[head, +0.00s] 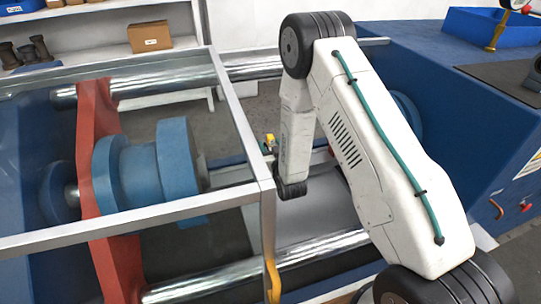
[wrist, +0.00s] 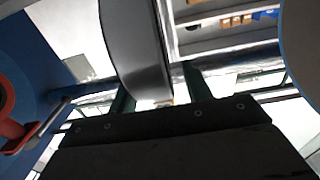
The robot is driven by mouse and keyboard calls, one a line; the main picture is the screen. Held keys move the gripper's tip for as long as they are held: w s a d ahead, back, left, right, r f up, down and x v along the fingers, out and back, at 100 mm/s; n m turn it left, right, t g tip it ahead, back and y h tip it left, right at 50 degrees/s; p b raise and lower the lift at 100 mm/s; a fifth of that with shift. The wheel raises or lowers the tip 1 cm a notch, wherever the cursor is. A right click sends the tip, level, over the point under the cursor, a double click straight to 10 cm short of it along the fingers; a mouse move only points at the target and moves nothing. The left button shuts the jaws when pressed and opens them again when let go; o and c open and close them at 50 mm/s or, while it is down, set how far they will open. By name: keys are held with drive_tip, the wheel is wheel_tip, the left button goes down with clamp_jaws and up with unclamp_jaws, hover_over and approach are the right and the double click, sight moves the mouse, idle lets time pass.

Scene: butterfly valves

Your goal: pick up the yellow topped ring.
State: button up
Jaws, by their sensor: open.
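My gripper (wrist: 160,92) shows in the wrist view with two dark green fingers apart. A dark grey curved band (wrist: 135,50), which looks like the edge of a ring seen close up, comes down between the fingers. I cannot tell whether either finger touches it. In the head view a small yellow part (head: 270,140) shows just left of my forearm, perhaps the top of the ring. The rest of it and my gripper are hidden behind my arm and the frame there.
A metal guard frame (head: 262,160) stands left of my arm. Behind it are blue flanges (head: 160,165) and a red plate (head: 98,180). Steel bars (head: 265,260) run across the machine. A blue machine block (head: 450,110) stands at right. Shelves with boxes (head: 150,37) are at the back.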

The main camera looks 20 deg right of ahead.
clamp_jaws()
drive_tip(key=shift+w+r, duration=0.1)
